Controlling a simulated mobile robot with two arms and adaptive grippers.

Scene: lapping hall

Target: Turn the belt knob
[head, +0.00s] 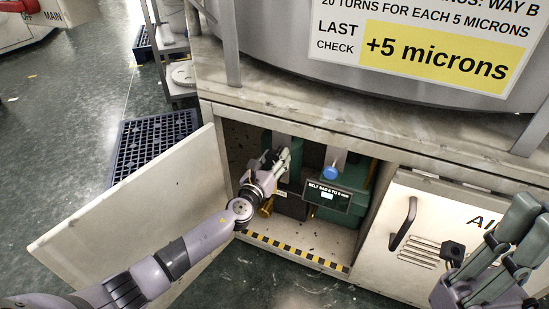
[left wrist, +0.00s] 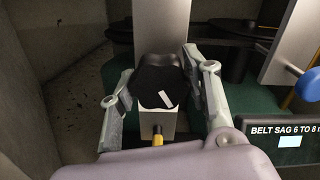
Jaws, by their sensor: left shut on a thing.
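The belt knob (left wrist: 158,90) is black with a white mark on its face, and shows in the left wrist view on a grey block inside the open cabinet. My left gripper (left wrist: 163,85) has one finger on each side of it and is shut on it. In the head view my left gripper (head: 278,163) reaches into the cabinet and hides the knob. My right gripper (head: 508,235) is at the lower right of the head view, in front of the closed cabinet door; its finger gap is not clear.
The open cabinet door (head: 135,205) stands left of my left arm. A blue knob (head: 330,172) and a belt sag sign (head: 327,196) are right of the left gripper. A striped sill (head: 290,250) edges the cabinet floor. A closed door with a handle (head: 403,224) is farther right.

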